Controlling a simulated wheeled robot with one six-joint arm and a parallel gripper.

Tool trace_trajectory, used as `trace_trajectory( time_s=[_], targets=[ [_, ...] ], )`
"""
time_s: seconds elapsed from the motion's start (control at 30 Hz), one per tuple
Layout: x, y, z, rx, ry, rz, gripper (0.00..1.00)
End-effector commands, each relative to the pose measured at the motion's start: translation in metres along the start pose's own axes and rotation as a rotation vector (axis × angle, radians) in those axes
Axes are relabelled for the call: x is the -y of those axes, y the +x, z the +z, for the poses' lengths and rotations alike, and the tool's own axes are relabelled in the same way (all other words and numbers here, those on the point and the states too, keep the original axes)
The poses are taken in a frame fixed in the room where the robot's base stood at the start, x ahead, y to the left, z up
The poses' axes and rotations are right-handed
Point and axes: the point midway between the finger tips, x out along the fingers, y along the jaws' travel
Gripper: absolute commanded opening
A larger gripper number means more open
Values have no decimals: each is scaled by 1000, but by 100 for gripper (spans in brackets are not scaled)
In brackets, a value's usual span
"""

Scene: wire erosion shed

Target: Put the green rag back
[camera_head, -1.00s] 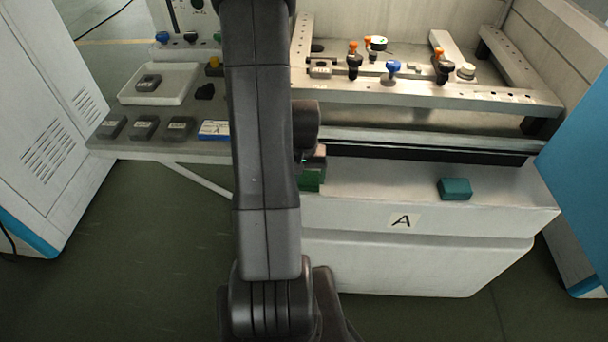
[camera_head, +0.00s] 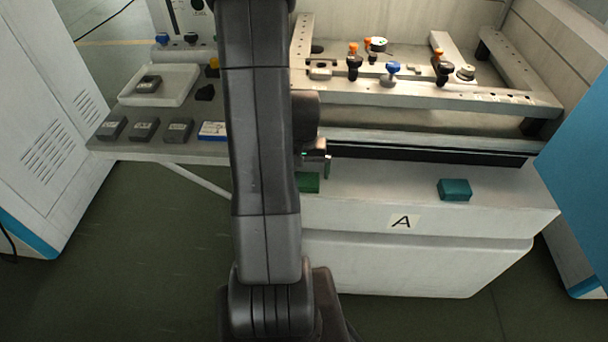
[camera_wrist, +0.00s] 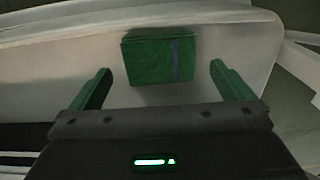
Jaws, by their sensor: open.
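The green rag (camera_head: 309,182) is a folded block on the white front ledge of the machine, partly hidden behind my arm in the head view. In the wrist view the rag (camera_wrist: 160,58) lies flat on the pale ledge, ahead of the fingers. My gripper (camera_wrist: 162,82) is open and empty, one finger to each side of the rag's line, apart from it. In the head view my gripper (camera_head: 322,165) is just above and behind the rag, mostly hidden by the arm.
Behind is a metal frame (camera_head: 420,97) with knobs. At left a grey shelf (camera_head: 105,146) carries several dark blocks and a white tray (camera_head: 188,88). The ledge between rag and teal block is clear.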

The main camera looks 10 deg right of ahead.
Motion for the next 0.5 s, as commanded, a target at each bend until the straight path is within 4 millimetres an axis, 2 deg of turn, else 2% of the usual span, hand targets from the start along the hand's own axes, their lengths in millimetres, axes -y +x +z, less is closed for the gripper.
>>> trace_trajectory(
  time_s=[0.1,0.3,0.5],
  targets=[
    [0,-26,-1,-6,0,-1,100],
    [0,-64,-1,-5,0,-1,100],
    [0,-87,-1,-3,0,0,100]
  ],
)
